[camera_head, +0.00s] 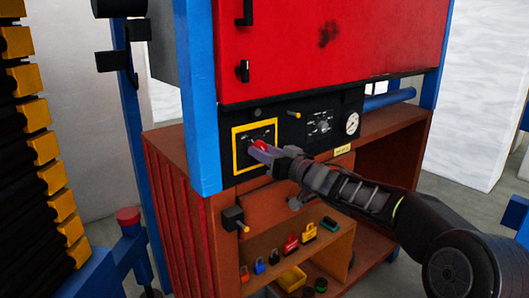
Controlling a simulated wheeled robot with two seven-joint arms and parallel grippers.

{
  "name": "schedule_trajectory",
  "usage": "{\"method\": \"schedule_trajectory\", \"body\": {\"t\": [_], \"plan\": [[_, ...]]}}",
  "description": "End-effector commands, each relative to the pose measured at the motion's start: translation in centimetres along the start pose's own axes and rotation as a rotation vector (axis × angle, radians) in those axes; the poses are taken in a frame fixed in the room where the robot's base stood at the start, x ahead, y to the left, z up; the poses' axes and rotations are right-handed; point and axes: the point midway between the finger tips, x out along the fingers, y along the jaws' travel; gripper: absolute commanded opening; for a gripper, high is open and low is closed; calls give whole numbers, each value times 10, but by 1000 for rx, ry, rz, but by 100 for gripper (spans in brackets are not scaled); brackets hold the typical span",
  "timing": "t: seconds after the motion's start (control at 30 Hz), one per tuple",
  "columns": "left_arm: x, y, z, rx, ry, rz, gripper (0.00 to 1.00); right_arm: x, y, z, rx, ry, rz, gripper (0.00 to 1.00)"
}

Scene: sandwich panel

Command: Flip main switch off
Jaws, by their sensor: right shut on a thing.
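The main switch (259,144) is a red knob inside a yellow-framed square (234,151) on the black control panel (340,107). My right gripper (258,151) reaches in from the right and is shut on the red knob. Its fingers cover part of the knob, so the exact switch position is hard to tell. My left gripper is not in view.
A pressure gauge (352,123) sits at the panel's right. A red cabinet door (330,45) is above. A shelf below holds several padlocks, one of them red (291,244). A blue post (199,100) stands just left of the panel.

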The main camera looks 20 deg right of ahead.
Motion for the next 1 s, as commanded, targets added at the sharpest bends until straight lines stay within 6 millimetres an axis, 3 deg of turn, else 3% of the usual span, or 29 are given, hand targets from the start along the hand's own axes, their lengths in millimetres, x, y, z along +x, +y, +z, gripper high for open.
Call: {"method": "schedule_trajectory", "body": {"t": [0.2,0.47,0.5,0.73,1.0], "plan": [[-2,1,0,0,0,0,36,0,1,0,-167,-1,1,0],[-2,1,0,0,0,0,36,0,1,0,-180,-1,0,0],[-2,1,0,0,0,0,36,0,1,0,-180,-1,0,40],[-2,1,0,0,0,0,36,0,1,0,-178,-1,0,59],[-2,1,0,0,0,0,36,-1,1,0,-177,0,0,60]]}}
